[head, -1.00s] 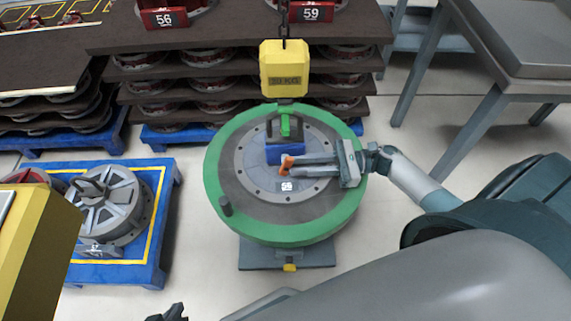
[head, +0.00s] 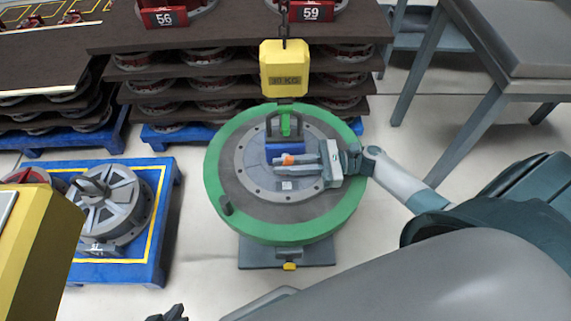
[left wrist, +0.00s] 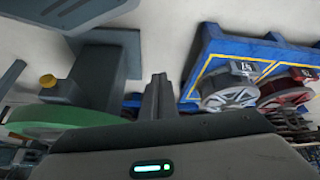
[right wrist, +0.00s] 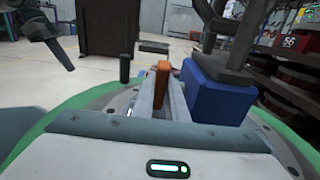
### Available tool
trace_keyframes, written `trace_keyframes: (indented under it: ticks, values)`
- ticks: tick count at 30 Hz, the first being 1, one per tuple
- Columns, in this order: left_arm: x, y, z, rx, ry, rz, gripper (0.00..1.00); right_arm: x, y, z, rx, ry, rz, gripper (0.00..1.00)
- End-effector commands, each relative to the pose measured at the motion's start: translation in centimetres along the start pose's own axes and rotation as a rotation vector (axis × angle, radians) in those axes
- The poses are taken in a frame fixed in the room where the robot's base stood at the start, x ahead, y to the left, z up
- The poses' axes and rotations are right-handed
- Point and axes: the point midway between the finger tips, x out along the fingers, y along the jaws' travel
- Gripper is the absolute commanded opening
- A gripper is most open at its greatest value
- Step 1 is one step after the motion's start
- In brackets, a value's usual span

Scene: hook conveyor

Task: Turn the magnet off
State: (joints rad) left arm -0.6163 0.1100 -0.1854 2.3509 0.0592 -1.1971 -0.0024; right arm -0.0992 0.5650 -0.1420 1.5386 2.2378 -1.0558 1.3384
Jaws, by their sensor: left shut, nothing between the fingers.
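The magnet is a blue block (head: 283,150) with an orange lever (head: 287,160), standing on a round grey metal part (head: 255,180). It also shows in the right wrist view (right wrist: 217,100), with the lever (right wrist: 162,88) upright beside it. A green hook (head: 285,124) is at the magnet's dark handle, below the yellow hoist block (head: 284,69). My right gripper (head: 284,161) is at the lever. Its fingers look apart, one on each side of the lever; contact is hard to tell. My left gripper (head: 167,314) is shut and empty, low in the head view, away from the magnet.
The grey part lies on a green-rimmed round table (head: 222,190). A blue pallet (head: 162,220) with a grey wheel-like part (head: 107,203) stands at left. Stacked dark shelves are behind, and a grey metal table (head: 530,40) is at back right. Floor is clear between pallet and round table.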

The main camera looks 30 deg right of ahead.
Motion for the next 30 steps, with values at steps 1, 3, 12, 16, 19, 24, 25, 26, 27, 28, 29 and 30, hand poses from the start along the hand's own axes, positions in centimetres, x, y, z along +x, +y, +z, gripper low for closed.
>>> trace_keyframes:
  ticks: [1, 3, 12, 16, 19, 24, 25, 26, 27, 28, 29, 30]
  values:
    - [-0.1, 0.0, -0.1, 0.000, -0.001, 0.000, 0.00, 0.0, 0.0, 0.1, 0.000, 0.002, 0.000, 0.00]
    - [-0.4, -0.1, 0.0, 0.001, -0.010, -0.004, 0.00, 0.0, 0.0, 0.2, 0.000, 0.010, 0.000, 0.00]
    - [-1.2, -3.1, 2.7, -0.008, -0.211, -0.079, 0.00, 0.0, 0.0, 0.7, 0.002, 0.105, -0.001, 0.00]
    - [0.5, -3.8, 3.9, -0.010, -0.248, -0.091, 0.00, 0.0, 0.0, 0.4, 0.001, 0.141, 0.001, 0.00]
    - [1.8, -4.2, 4.7, -0.011, -0.263, -0.094, 0.00, 0.0, 0.0, 0.4, 0.002, 0.163, 0.000, 0.00]
    - [3.9, -4.6, 5.9, -0.012, -0.280, -0.097, 0.00, 0.0, 0.0, 0.3, 0.002, 0.196, -0.001, 0.00]
    - [4.3, -4.7, 6.2, -0.012, -0.282, -0.097, 0.00, 0.0, 0.0, 0.3, 0.002, 0.201, -0.001, 0.00]
    - [4.7, -4.7, 6.4, -0.012, -0.284, -0.097, 0.00, 0.0, 0.0, 0.3, 0.002, 0.206, 0.000, 0.00]
    - [5.2, -4.8, 6.7, -0.012, -0.286, -0.097, 0.00, 0.0, 0.0, 0.2, 0.002, 0.214, 0.000, 0.00]
    - [5.5, -4.8, 7.0, -0.012, -0.288, -0.097, 0.00, 0.0, 0.0, 0.2, 0.002, 0.219, 0.000, 0.00]
    - [5.9, -4.9, 7.2, -0.012, -0.288, -0.097, 0.00, 0.0, 0.0, 0.2, 0.002, 0.224, 0.000, 0.00]
    - [6.4, -5.0, 7.5, -0.013, -0.290, -0.097, 0.00, 0.0, 0.0, 0.2, 0.002, 0.231, 0.000, 0.00]
